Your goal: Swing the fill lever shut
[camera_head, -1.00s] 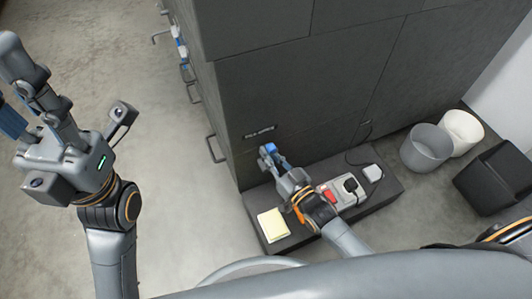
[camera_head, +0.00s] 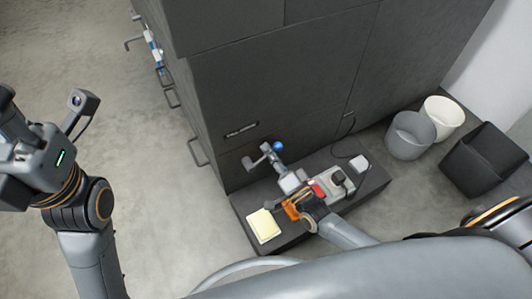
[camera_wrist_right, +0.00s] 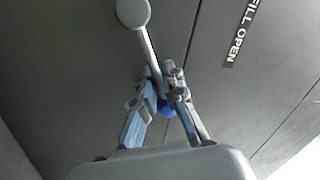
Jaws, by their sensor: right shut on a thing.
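The fill lever (camera_head: 256,160) sticks out from the dark cabinet front, just under a small label (camera_head: 240,130). Its grey arm carries a blue ball knob (camera_head: 278,146), which points to the right in the head view. In the right wrist view the lever's rod (camera_wrist_right: 149,50) runs from a round grey end down to the blue knob (camera_wrist_right: 166,110) between the fingers. My right gripper (camera_head: 272,154) is shut on the lever near the knob; the fingers partly hide it. My left gripper (camera_head: 12,115) is at the left edge, away from the lever, with its fingertips out of frame.
A low dark plinth (camera_head: 375,185) below the lever holds a yellow pad (camera_head: 264,226), a grey box with a red part (camera_head: 335,186) and a white block with a cable. Bins (camera_head: 410,136) stand at the right. More handles line the cabinet's left side.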

